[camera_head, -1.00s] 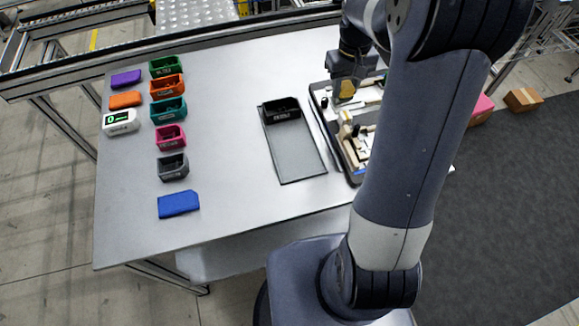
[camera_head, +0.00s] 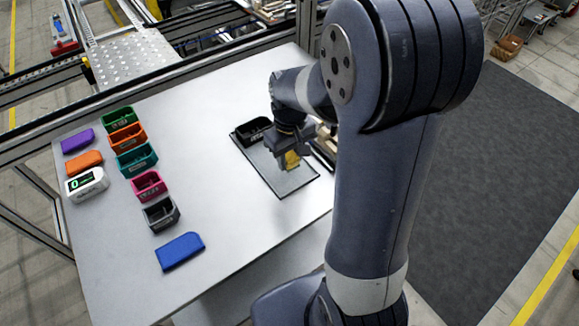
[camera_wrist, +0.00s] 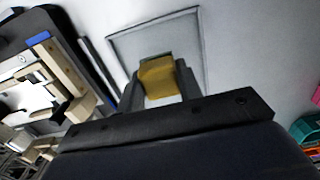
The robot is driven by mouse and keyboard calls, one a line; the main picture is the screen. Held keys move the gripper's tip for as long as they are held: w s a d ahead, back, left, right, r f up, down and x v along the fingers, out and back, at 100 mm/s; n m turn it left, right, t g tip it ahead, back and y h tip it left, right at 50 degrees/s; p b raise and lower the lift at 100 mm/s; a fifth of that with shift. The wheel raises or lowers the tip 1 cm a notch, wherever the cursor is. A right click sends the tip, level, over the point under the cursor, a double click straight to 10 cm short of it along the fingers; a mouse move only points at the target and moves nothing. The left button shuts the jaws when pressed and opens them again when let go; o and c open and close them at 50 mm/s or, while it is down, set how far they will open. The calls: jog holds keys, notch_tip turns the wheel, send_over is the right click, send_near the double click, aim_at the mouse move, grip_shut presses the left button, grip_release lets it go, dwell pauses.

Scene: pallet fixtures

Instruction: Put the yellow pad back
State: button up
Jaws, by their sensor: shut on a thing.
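The yellow pad (camera_head: 292,160) is held between the fingers of my gripper (camera_head: 291,158), which is shut on it. The pad hangs over the flat grey mat (camera_head: 292,183); a gap below it is hard to judge. In the wrist view the yellow pad (camera_wrist: 158,78) sits between both fingers, with the outlined grey mat (camera_wrist: 125,48) behind it. A black open holder (camera_head: 252,131) stands at the far end of the mat, behind and left of my gripper.
Green (camera_head: 119,118), orange (camera_head: 127,137), teal (camera_head: 137,158), pink (camera_head: 148,185) and grey (camera_head: 160,213) holders form a row at left. Purple (camera_head: 78,141), orange (camera_head: 84,162) and blue (camera_head: 180,251) pads and a white display device (camera_head: 87,184) lie near. A dark tray of parts (camera_wrist: 75,60) is partly hidden.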

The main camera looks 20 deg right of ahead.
aim_at(290, 167)
jog(key=shift+f, duration=1.9)
jog(key=shift+f, duration=0.2)
jog(key=o, duration=0.9)
jog(key=shift+o, duration=0.2)
notch_tip(290, 167, up, 12)
jog(key=shift+r, duration=0.25)
